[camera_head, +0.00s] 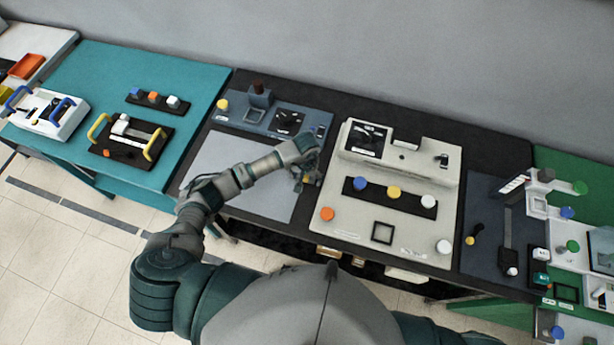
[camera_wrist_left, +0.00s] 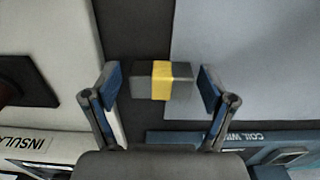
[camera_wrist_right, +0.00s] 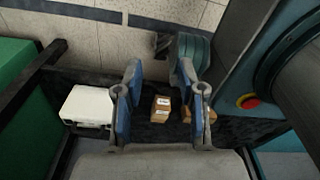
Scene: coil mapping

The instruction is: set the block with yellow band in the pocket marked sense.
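The block with yellow band (camera_wrist_left: 161,80) shows in the left wrist view, dark grey with a yellow middle, over the dark strip between two stations. My left gripper (camera_wrist_left: 160,88) is open around it, a finger at each end, with narrow gaps apparent. In the head view my left gripper (camera_head: 306,172) is at the left edge of the beige station; I cannot make out the block there. My right gripper (camera_wrist_right: 160,100) is open and empty in the right wrist view. I cannot read a "sense" mark; a square dark-framed pocket (camera_head: 382,233) is on the beige station.
The beige station (camera_head: 335,205) carries coloured knobs and a dark strip. A grey-blue station with a pale plate (camera_head: 240,170) lies left of it. Green tables (camera_head: 545,160) stand right, a teal table (camera_head: 85,75) left. Cartons (camera_wrist_right: 161,108) and a white case (camera_wrist_right: 88,106) sit low down.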

